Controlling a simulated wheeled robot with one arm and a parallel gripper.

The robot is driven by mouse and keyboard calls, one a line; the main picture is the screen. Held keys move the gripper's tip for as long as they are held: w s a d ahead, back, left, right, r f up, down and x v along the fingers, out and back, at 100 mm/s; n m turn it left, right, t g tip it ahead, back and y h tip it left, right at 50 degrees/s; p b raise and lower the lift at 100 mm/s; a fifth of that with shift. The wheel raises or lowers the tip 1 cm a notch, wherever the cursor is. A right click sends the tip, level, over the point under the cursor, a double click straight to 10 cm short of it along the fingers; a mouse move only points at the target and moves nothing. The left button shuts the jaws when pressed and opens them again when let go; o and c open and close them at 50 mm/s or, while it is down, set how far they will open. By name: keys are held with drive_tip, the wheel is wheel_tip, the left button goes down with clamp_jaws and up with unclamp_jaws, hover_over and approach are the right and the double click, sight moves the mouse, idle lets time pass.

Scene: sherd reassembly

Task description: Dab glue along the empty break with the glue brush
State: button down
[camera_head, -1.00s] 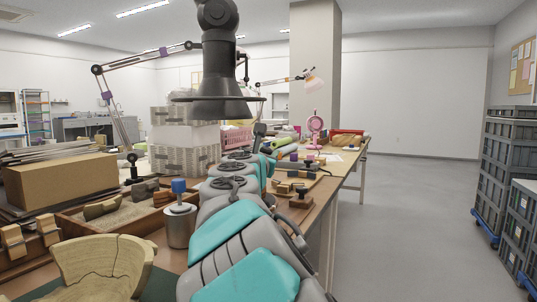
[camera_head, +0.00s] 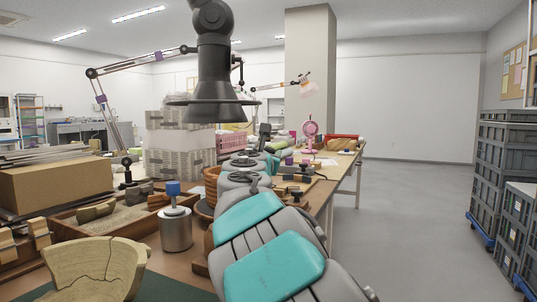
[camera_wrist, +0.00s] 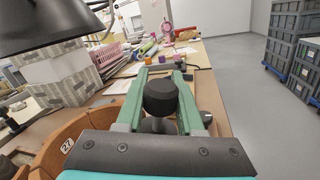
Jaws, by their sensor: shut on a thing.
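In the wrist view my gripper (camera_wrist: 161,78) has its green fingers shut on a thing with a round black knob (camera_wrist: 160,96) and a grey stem. I cannot tell whether this is the glue brush. In the head view my arm hides the gripper. A cream pottery vessel (camera_head: 95,270) with dark crack lines and an uneven rim stands at the front left, partly cut off by the picture edge. A grey metal can (camera_head: 176,230) with a blue top (camera_head: 172,188) stands behind it to the right. No glue can be made out on the vessel.
A wooden sand tray (camera_head: 68,228) with sherds lies behind the vessel. Terracotta pottery (camera_wrist: 75,135) with a label stands close left of my gripper. A black lamp shade (camera_wrist: 50,25) hangs at the upper left. Grey crates (camera_head: 503,170) stand right, across open floor.

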drive_tip(key=shift+w+d+r+p, duration=0.1)
drive_tip(key=shift+w+r+p, duration=0.2)
drive_tip(key=shift+w+p, duration=0.25)
wheel_tip(320, 180, up, 8)
drive_tip(key=d+p, duration=0.2)
drive_tip(key=p, duration=0.7)
drive_tip(key=shift+w+f, duration=0.15)
drive_tip(key=shift+w, duration=0.3)
idle(0.4)
drive_tip(key=shift+a, duration=0.1)
idle(0.9)
